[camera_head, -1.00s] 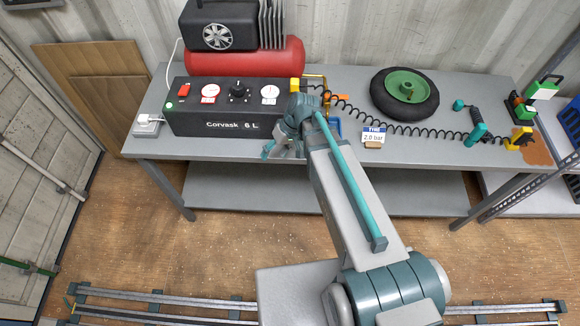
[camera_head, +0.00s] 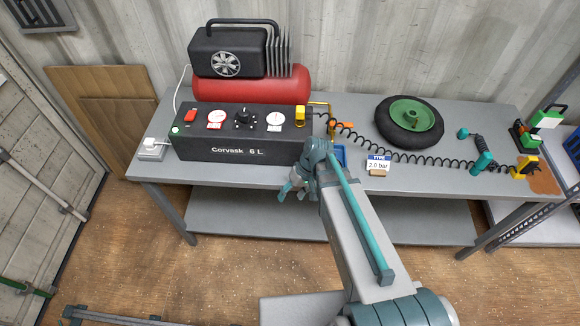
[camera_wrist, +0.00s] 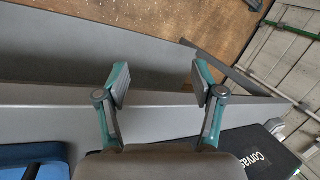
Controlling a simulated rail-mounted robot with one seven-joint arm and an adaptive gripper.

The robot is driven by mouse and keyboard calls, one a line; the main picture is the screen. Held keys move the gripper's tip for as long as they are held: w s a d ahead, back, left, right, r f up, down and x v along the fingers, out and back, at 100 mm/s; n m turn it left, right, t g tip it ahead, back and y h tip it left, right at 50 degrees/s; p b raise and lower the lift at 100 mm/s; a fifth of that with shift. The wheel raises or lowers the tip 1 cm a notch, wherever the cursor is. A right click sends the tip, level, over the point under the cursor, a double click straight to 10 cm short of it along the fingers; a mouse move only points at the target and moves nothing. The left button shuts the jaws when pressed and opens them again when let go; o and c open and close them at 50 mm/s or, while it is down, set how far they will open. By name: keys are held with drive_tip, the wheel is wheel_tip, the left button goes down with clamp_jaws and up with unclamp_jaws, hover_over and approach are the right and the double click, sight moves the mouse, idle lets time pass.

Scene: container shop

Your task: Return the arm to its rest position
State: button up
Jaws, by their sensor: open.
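My gripper (camera_head: 296,189) is in front of the compressor's control box, over the front edge of the bench. In the wrist view its two fingers (camera_wrist: 162,82) stand wide apart with nothing between them. The fingers point past the bench edge toward the lower shelf and the floor. My arm reaches up to the bench from the bottom of the head view.
On the grey bench (camera_head: 440,207) stand the black control box (camera_head: 240,150), a red tank (camera_head: 250,88), a wheel (camera_head: 409,122), a "2.0 bar" sign (camera_head: 378,165) and a coiled black hose (camera_head: 440,158). A blue tray (camera_head: 340,155) lies beside my wrist.

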drive_tip(key=s+d+f+m+g+h+b, duration=0.1)
drive_tip(key=s+d+f+b, duration=0.3)
drive_tip(key=s+f, duration=0.9)
drive_tip(key=s+d+f+m+g+h+b, duration=0.2)
drive_tip(key=s+d+f, duration=0.5)
drive_tip(key=s+f, duration=0.7)
drive_tip(key=s+g+h+b, duration=0.1)
drive_tip(key=s+g+b, duration=0.1)
drive_tip(key=s, duration=0.1)
drive_tip(key=shift+d, duration=0.35)
